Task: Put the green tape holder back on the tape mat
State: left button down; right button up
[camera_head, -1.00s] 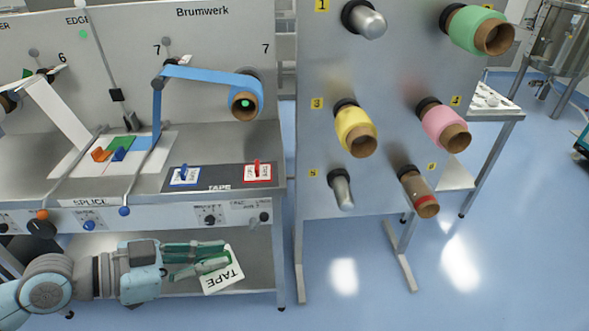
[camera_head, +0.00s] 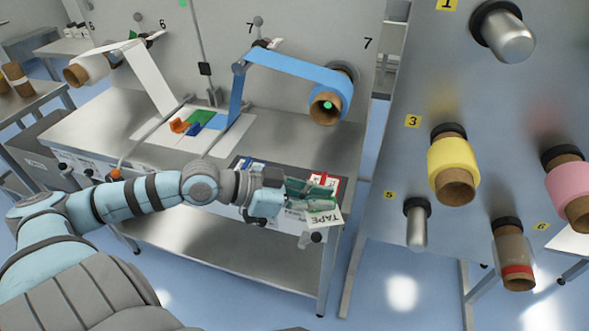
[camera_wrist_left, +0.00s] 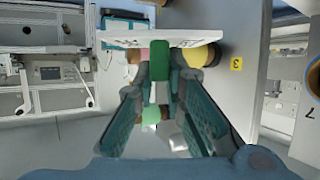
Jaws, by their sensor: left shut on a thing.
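The green tape holder, a white card lettered TAPE (camera_head: 327,219) with a green grip block, is held by my left gripper (camera_head: 308,200). In the left wrist view the card's edge (camera_wrist_left: 150,40) lies across the fingertips, with the green block (camera_wrist_left: 160,62) between the two teal fingers. The gripper is shut on it. The dark tape mat (camera_head: 282,177) is on the bench's front right, partly hidden by my left gripper. On it sit a red holder (camera_head: 325,181) and a blue holder (camera_head: 245,165). My right gripper is not in view.
A splice area with orange, green and blue blocks (camera_head: 200,124) lies left of the mat. A blue tape roll (camera_head: 327,106) hangs above the bench. A peg panel with a yellow roll (camera_head: 453,170) stands to the right.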

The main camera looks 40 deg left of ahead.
pick_arm(q)
jog(key=w+a+r+n+t+y+p, duration=0.2)
jog(key=w+a+r+n+y+p, duration=0.15)
jog(key=w+a+n+y, duration=0.45)
jog(key=w+a+r+n+t+y+p, duration=0.15)
jog(key=w+a+r+n+y, duration=0.3)
jog(key=a, duration=0.65)
jog(key=shift+g+y, duration=0.35)
jog(key=shift+y, duration=0.2)
notch_tip(320, 180, down, 21)
jog(key=b, duration=0.2)
jog(key=shift+a+b, duration=0.15)
jog(key=shift+b, duration=0.2)
jog(key=shift+s+r, duration=0.1)
jog(key=shift+r, duration=0.05)
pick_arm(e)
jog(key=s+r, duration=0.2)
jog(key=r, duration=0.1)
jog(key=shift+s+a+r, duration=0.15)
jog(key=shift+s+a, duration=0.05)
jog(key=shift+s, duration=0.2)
pick_arm(q)
jog(key=shift+f, duration=0.2)
jog(key=c, duration=1.7)
grip_release()
jog(key=shift+o, duration=0.2)
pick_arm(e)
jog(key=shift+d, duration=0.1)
